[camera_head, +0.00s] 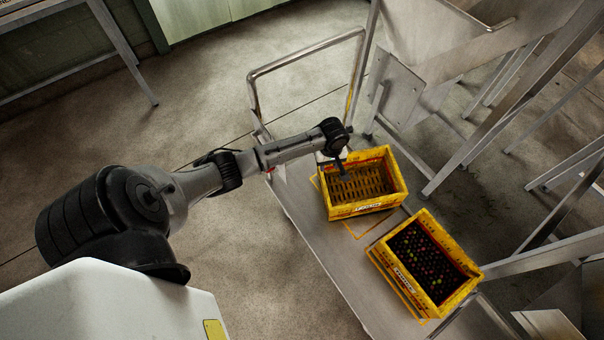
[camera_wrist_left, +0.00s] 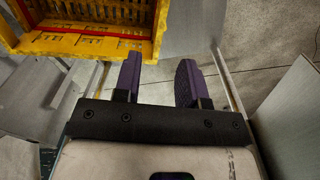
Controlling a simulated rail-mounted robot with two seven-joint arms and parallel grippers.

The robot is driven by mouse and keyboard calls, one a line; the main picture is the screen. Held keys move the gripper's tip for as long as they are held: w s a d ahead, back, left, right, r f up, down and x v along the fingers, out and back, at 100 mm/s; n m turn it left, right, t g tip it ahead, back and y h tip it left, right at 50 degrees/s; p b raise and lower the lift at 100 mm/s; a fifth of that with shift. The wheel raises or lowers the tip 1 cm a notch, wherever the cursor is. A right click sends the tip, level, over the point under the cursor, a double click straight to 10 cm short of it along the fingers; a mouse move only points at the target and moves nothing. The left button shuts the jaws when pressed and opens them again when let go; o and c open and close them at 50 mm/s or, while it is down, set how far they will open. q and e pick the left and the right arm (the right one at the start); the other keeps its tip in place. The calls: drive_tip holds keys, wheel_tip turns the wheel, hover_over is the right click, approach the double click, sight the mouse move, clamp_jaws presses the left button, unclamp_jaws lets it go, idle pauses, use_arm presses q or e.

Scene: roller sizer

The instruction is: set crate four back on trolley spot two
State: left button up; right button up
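A second yellow crate (camera_head: 404,281), holding many small dark, red and green round items, stands nearer on the same deck. The crate labels are too small to read, so I cannot tell which is crate four. My left gripper (camera_head: 337,171) is over the left rear side of the empty crate. In the left wrist view, its fingers (camera_wrist_left: 158,78) are apart with nothing between them, and a yellow crate (camera_wrist_left: 75,46) lies to the upper left. My right gripper is out of view.
The trolley's tubular handle (camera_head: 305,58) rises at the deck's far end. Metal machine legs (camera_head: 462,150) and a chute stand close along the right. Yellow outline (camera_head: 358,229) shows on the deck between the crates. The concrete floor at left is clear.

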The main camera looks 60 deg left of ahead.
use_arm(q)
drive_tip(key=s+d+f+m+t, duration=0.1)
drive_tip(key=s+d+m, duration=0.9)
drive_tip(key=s+d, duration=0.5)
drive_tip(key=s+d+r+m+t, duration=0.2)
drive_tip(key=s+d+r+m, duration=0.3)
drive_tip(key=s+r, duration=0.3)
drive_tip(key=shift+s+r+m, duration=0.4)
drive_tip(key=shift+s+m, duration=0.4)
drive_tip(key=shift+s, duration=0.35)
